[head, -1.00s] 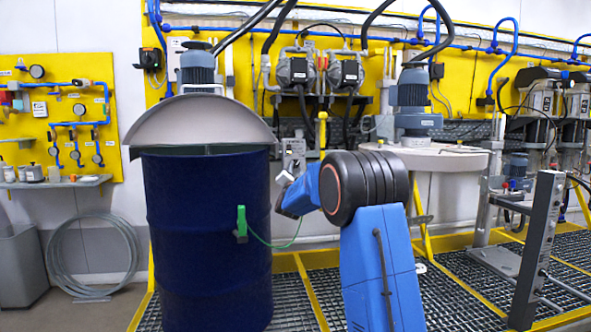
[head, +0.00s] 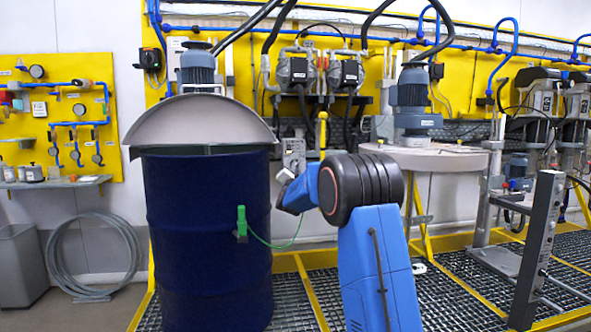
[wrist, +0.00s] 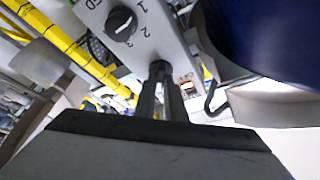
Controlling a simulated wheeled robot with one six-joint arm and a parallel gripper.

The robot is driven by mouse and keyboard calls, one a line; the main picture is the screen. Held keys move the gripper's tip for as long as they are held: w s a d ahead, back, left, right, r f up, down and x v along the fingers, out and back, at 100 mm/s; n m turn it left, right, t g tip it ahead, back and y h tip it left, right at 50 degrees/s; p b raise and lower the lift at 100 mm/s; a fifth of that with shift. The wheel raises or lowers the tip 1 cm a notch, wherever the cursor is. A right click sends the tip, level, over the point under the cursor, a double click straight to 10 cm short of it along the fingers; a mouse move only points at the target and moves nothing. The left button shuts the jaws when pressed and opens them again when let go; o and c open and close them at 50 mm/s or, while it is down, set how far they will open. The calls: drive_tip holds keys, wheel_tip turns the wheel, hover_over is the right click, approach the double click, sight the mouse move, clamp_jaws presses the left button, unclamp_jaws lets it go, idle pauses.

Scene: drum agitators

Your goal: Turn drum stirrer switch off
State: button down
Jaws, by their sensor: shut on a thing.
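A grey switch box (wrist: 145,45) with a black rotary knob (wrist: 121,24) shows at the top of the wrist view. Numerals surround the knob, and its white mark points roughly towards the 1. My gripper (wrist: 161,68) has its two dark fingers nearly together at the box's lower edge, apart from the knob. It is shut, apparently on the box edge; the exact contact is hard to see. In the head view the box (head: 293,148) is small, just right of the blue drum (head: 208,240), with my gripper (head: 287,174) at its lower part.
A stirrer motor (head: 197,68) stands on the drum's half-round lid (head: 195,120). A green clamp (head: 241,222) with a green wire hangs on the drum's side. A pale vessel (head: 450,200) stands behind my arm. A grey post (head: 536,250) stands at right on the grating.

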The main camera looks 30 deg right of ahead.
drive_tip(key=shift+n, duration=0.4)
drive_tip(key=shift+s+d+f+n+t+y, duration=0.15)
drive_tip(key=shift+n+t+y, duration=0.35)
drive_tip(key=shift+n+y, duration=2.2)
drive_tip(key=shift+w+d+r+n+t+y, duration=0.15)
drive_tip(key=shift+n+t+y, duration=0.55)
drive_tip(key=shift+n, duration=3.8)
drive_tip(key=shift+s+d+f+n+t+y, duration=0.15)
drive_tip(key=shift+d+n+t+y, duration=0.15)
drive_tip(key=shift+n+y, duration=2.45)
drive_tip(key=shift+a+n+h, duration=0.1)
drive_tip(key=shift+n+h, duration=0.75)
drive_tip(key=shift+n, duration=0.2)
drive_tip(key=c, duration=1.8)
unclamp_jaws()
drive_tip(key=shift+s, duration=0.1)
